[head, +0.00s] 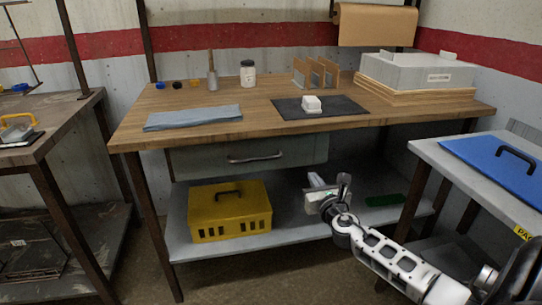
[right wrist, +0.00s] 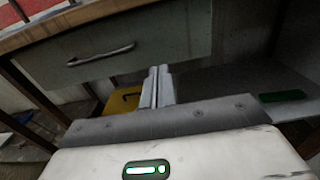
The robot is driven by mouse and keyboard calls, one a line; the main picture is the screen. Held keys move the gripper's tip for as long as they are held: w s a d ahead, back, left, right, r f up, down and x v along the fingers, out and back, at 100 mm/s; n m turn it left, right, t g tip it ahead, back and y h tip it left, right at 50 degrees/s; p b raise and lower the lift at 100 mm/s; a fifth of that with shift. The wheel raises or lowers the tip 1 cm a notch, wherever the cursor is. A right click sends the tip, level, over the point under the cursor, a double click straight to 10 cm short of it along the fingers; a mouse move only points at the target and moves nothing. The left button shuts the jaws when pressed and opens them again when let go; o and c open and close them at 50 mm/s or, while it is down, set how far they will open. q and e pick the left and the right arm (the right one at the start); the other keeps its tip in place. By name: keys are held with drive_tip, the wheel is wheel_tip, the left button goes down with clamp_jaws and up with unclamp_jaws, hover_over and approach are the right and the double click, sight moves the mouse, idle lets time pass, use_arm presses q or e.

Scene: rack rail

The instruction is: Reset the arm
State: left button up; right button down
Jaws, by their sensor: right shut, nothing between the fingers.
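My right arm reaches in from the lower right of the head view. Its gripper (head: 316,181) hangs in the air in front of the workbench, below the tabletop. In the right wrist view the two fingers (right wrist: 156,88) lie together with nothing between them, pointing toward the space under the drawer. The gripper is apart from everything around it, as far as I can tell. My left gripper does not show in either view.
The wooden workbench (head: 260,134) has a drawer (head: 215,155) under its top. A yellow box (head: 229,222) stands on the lower shelf (head: 290,237). A side table (head: 440,160) with a blue lid (head: 497,158) is at right. A white object (head: 311,104) sits on a dark mat (head: 345,105).

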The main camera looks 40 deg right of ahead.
drive_tip(key=s+a+f+m+g+y+p, duration=0.2)
drive_tip(key=s+a+f+m, duration=0.2)
drive_tip(key=a+m, duration=0.3)
drive_tip(key=s+a+f+m+g+y+p, duration=0.1)
drive_tip(key=s+a+f+m+y+p, duration=0.3)
drive_tip(key=a, duration=0.6)
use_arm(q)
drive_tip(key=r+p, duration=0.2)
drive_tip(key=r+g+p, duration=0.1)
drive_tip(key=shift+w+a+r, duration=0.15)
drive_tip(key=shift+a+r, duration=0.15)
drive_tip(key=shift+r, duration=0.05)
use_arm(e)
drive_tip(key=s+a+r+m+g+y, duration=0.1)
drive_tip(key=s+a+r+m+y, duration=0.1)
drive_tip(key=s+a+m, duration=0.4)
drive_tip(key=s+a+r+m+g+y, duration=0.1)
drive_tip(key=s+a+r+m+y, duration=0.1)
drive_tip(key=s+a+m, duration=0.5)
drive_tip(key=a+r+m, duration=0.1)
drive_tip(key=a+m, duration=0.4)
drive_tip(key=a, duration=0.1)
drive_tip(key=shift+a+g+y, duration=0.2)
drive_tip(key=shift+g+y, duration=0.2)
